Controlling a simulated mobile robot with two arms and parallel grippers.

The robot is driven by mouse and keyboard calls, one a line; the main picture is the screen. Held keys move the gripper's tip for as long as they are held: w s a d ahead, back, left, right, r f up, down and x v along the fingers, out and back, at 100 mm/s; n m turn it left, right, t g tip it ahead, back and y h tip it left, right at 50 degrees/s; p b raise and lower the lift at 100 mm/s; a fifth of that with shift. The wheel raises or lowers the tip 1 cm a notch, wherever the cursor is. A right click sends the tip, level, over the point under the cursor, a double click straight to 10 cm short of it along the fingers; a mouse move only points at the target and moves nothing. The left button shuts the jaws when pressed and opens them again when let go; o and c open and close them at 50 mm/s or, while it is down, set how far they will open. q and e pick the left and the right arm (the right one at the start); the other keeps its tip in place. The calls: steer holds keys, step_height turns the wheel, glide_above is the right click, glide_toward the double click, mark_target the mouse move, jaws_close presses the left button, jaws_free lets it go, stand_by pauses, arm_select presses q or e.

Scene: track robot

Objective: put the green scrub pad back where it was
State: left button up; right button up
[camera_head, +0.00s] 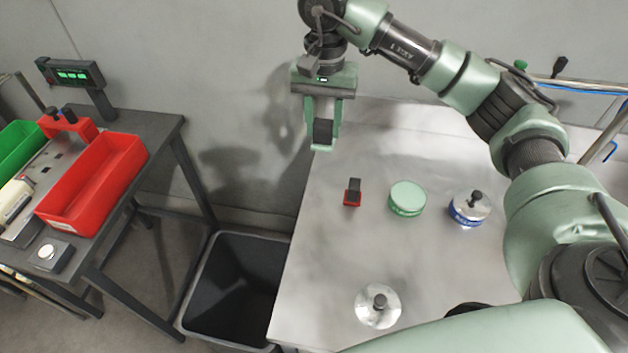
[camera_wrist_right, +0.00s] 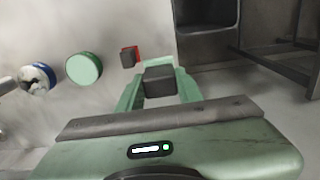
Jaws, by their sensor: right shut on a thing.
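My right gripper (camera_head: 322,133) is shut on a small block with a dark grey grip, which I take to be the green scrub pad (camera_head: 323,131). Some green shows at its lower end in the head view, but I cannot tell it clearly from the green fingers. In the right wrist view the dark block (camera_wrist_right: 160,81) sits between the two fingers. It is held up near the far left corner of the grey table (camera_head: 330,235). A similar block with a dark grip and red base (camera_head: 352,192) stands on the table. My left gripper is out of view.
A round tin with a green top (camera_head: 407,196), a blue-and-white tin with a dark knob (camera_head: 469,209) and a clear lid with a knob (camera_head: 378,306) stand on the table. A black bin (camera_head: 208,290) is left of it. A side bench holds a red tray (camera_head: 92,183).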

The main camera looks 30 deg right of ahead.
step_height(320, 180, down, 16)
steer(key=p, duration=0.3)
steer(key=shift+s+d+f+p, duration=0.1)
steer(key=shift+p, duration=0.3)
steer(key=shift+f, duration=0.25)
steer(key=shift+f, duration=0.1)
steer(key=shift+f+b, duration=0.15)
steer(key=shift+b, duration=0.15)
steer(key=o, duration=1.2)
